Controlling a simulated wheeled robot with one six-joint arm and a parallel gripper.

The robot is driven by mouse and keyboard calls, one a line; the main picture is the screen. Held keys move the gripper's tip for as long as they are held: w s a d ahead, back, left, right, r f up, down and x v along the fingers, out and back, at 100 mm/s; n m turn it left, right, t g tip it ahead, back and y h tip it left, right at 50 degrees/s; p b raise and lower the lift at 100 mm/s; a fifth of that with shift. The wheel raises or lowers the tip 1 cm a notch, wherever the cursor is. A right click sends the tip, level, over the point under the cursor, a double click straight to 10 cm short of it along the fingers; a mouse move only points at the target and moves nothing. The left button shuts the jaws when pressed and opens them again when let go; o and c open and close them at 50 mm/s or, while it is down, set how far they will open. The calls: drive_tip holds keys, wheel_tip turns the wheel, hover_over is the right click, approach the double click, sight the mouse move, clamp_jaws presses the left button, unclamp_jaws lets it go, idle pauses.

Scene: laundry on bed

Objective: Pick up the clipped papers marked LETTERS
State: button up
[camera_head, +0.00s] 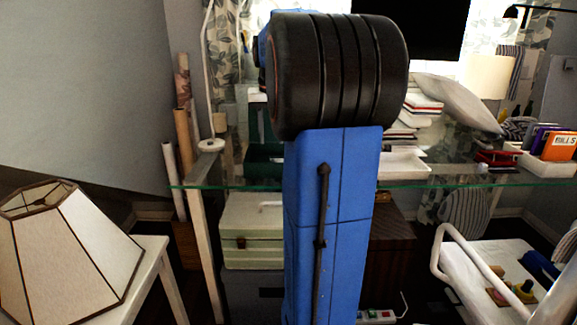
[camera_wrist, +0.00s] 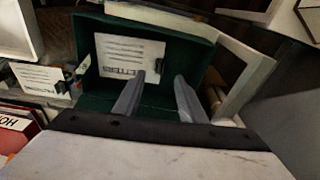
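In the wrist view, white papers marked LETTERS (camera_wrist: 125,52) lie inside a dark green open box (camera_wrist: 85,40). The fingers point toward the box, with the left fingertip overlapping the lower right of the papers in the picture. I cannot tell whether it touches them. In the head view the box (camera_head: 262,160) shows partly behind my arm; the papers and my gripper are hidden there.
Another clipped paper (camera_wrist: 36,78) lies left of the box, near a red binder (camera_wrist: 18,128). A light frame-like edge (camera_wrist: 245,70) stands to the box's right. In the head view, a white tray (camera_head: 404,164) and stacked books (camera_head: 422,104) are on the glass shelf (camera_head: 240,184).

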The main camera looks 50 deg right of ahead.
drive_tip(key=shift+w+d+f, duration=0.2)
drive_tip(key=shift+f, duration=1.1)
drive_tip(key=shift+w+d+f, duration=0.25)
drive_tip(key=shift+f, duration=1.1)
drive_tip(key=shift+w+d+f, duration=0.2)
drive_tip(key=shift+f, duration=1.1)
clamp_jaws()
